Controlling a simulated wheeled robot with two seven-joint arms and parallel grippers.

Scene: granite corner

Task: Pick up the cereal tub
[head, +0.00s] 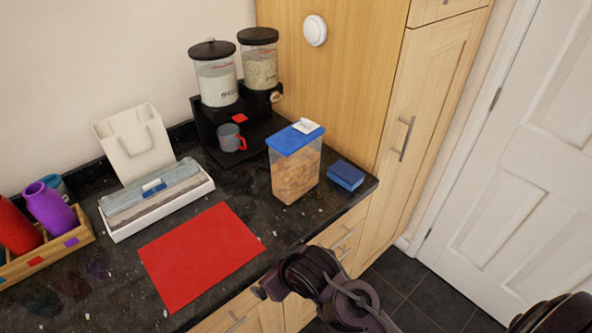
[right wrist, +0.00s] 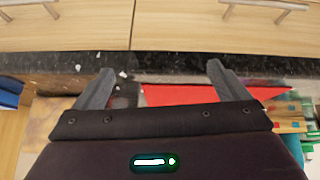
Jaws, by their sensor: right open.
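The cereal tub (head: 296,172) is a clear upright box of orange-brown cereal with a blue lid and white cap. It stands on the dark counter near the front edge, between the red mat and a blue block. My right gripper (head: 264,290) is in front of the counter, below and left of the tub in the head view, apart from it. In the right wrist view my right gripper (right wrist: 157,85) has its fingers wide apart with nothing between them. A brownish patch, likely the tub (right wrist: 42,118), shows at left there, partly hidden. My left gripper is not in view.
The red mat (head: 200,255) lies left of the tub and the blue block (head: 345,176) right of it. Behind stands a black double dispenser (head: 200,125) with a grey mug (head: 230,138). A white tray (head: 165,212) and wooden crate (head: 45,262) are at left.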

